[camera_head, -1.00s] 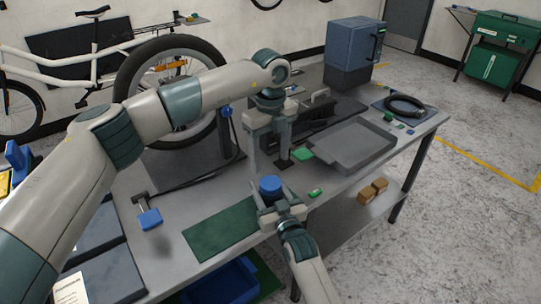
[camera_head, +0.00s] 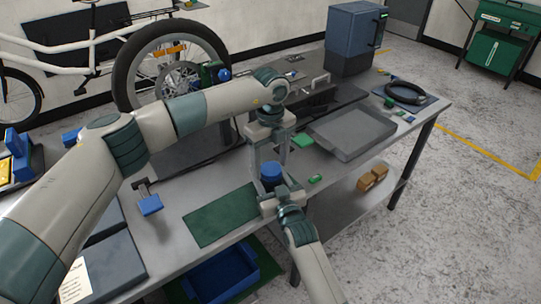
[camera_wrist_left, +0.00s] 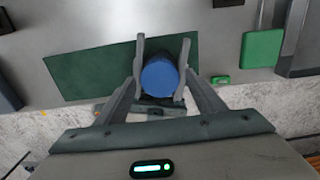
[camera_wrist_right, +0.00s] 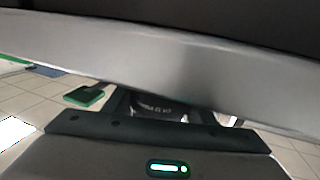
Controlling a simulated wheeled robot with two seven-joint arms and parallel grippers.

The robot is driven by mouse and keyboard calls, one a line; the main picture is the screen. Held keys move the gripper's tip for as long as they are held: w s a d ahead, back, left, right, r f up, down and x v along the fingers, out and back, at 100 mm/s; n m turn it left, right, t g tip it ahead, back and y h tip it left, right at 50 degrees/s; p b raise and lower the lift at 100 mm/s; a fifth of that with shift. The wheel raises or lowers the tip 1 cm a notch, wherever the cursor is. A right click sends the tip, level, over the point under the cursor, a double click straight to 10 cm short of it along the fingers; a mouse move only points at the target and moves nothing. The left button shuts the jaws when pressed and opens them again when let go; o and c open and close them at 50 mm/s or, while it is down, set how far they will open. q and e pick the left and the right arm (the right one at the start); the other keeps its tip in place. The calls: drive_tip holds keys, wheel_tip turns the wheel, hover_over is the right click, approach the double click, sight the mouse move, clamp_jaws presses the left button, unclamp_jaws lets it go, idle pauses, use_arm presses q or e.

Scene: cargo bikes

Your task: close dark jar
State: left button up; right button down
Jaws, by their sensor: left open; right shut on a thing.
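My right gripper (camera_head: 272,192) is shut on the dark jar (camera_wrist_right: 158,104). Its dark body with pale lettering shows between the fingers in the right wrist view. A blue round lid (camera_head: 270,172) sits at the top of the held jar, above the right gripper. The lid also shows from above in the left wrist view (camera_wrist_left: 160,78). My left gripper (camera_head: 270,155) is open, pointing down, with one finger on each side of the lid. I cannot tell whether the fingers touch it. Most of the jar body is hidden by the right gripper and the lid.
A green mat (camera_head: 222,216) lies on the grey workbench, left of the jar. A grey tray (camera_head: 352,135), a green block (camera_head: 303,140) and a small green piece (camera_head: 315,179) are on its right. A blue bin (camera_head: 222,275) stands below the bench's front edge.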

use_arm(q)
drive_tip(key=shift+f, duration=0.2)
drive_tip(key=c, duration=1.1)
drive_tip(key=shift+m, duration=0.3)
